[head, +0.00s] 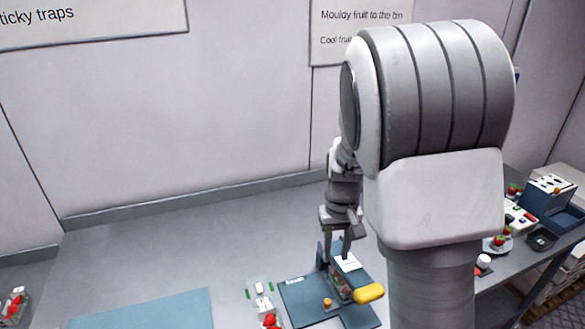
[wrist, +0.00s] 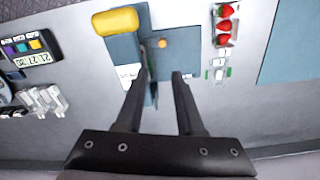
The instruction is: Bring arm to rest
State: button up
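My gripper (wrist: 160,78) points down over a blue mat (wrist: 125,50) in the wrist view. Its two fingers stand apart, with nothing clearly clamped between them. A dark blue upright edge shows close beside the left finger. Whether the fingers touch this box cannot be told. My arm partly hides the bench.
A yellow object (head: 368,293) and a small orange piece (head: 327,303) are on the mat. Strawberries (wrist: 225,27) lie in a row beside it. A digital display (wrist: 30,52) stands at left in the wrist view. A blue-grey sheet (head: 145,310) lies at left; bench behind it is bare.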

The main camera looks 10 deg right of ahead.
jog(key=s+a+r+t, duration=0.3)
jog(key=s+r+t, duration=0.2)
jog(key=s+r, duration=1.1)
jog(key=s, duration=0.2)
jog(key=shift+s+a+r+t, duration=0.15)
jog(key=shift+s+r+t, duration=0.15)
jog(key=shift+s+r, duration=0.05)
